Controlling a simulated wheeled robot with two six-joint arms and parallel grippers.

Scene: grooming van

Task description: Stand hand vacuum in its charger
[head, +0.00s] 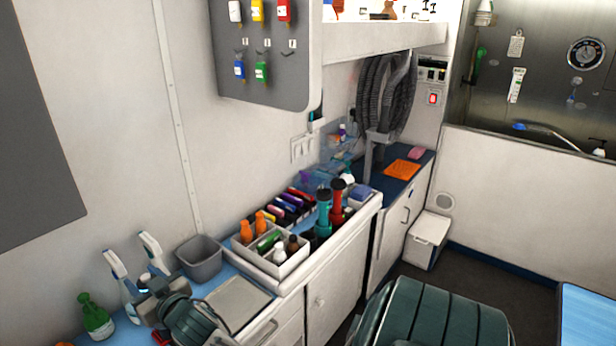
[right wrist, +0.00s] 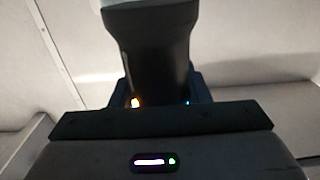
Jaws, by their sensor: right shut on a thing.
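My right gripper (head: 158,286) is at the lower left of the head view, low over the blue counter (head: 88,338). In the right wrist view the right gripper (right wrist: 160,92) is shut on a dark, tapering body with a pale top, which I take to be the hand vacuum (right wrist: 158,50). In the head view the gripper hides most of what it holds. Two white, teal-edged upright things (head: 120,285) stand close beside it; I cannot tell whether one is part of the vacuum. I cannot make out the charger. My left gripper is out of view.
A grey bin (head: 199,257), a green bottle (head: 95,316) and a flat grey tray (head: 238,304) are close to the right gripper. A white organiser (head: 262,262) with several bottles stands farther right. The white wall is directly behind.

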